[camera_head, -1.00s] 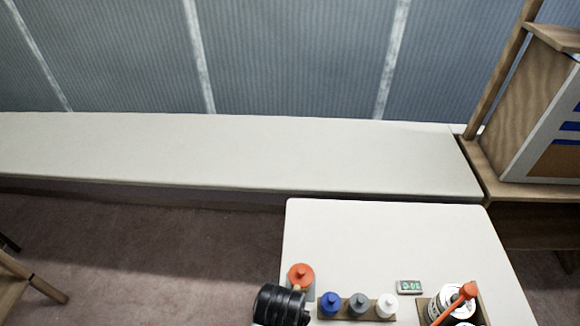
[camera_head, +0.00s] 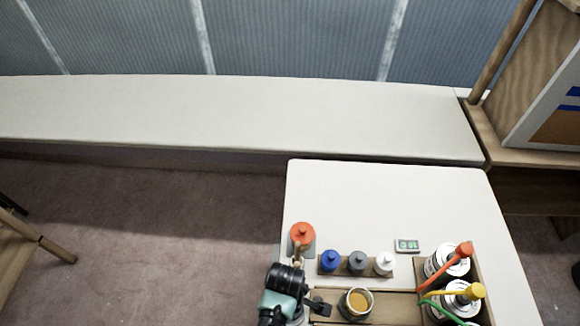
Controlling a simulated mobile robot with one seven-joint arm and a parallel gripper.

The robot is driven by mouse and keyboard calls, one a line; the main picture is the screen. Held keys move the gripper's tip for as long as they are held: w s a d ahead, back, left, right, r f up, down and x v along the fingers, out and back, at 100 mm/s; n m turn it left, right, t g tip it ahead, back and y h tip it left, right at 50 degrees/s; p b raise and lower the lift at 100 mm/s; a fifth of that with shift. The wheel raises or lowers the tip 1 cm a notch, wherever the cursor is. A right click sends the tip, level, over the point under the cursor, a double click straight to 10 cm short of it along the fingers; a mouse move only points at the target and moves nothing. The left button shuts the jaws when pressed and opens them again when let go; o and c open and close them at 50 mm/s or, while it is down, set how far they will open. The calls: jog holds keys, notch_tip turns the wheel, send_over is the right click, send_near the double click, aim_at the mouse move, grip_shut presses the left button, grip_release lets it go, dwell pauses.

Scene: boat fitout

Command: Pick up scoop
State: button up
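I cannot clearly make out a scoop. My gripper (camera_head: 320,308) is at the bottom of the view, low over the left side of the white table (camera_head: 370,195). Its dark fingers point right, toward a small round metal cup (camera_head: 356,303) with amber contents, with a gap between them. The fingers are too small to tell whether they are open or shut. An orange round-topped item (camera_head: 302,235) stands beyond my arm at the table's left edge, its lower part partly hidden.
Blue, grey (camera_head: 357,262) and white bottles stand in a row on a brown holder. A small display (camera_head: 407,246) lies to their right. Cans with orange and yellow pump tops (camera_head: 464,290) fill a box at the right. The table's far part is clear; a long bench (camera_head: 230,115) runs behind.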

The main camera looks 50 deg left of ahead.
grip_shut()
dwell(0.3)
notch_tip(320, 180, up, 10)
dwell(0.8)
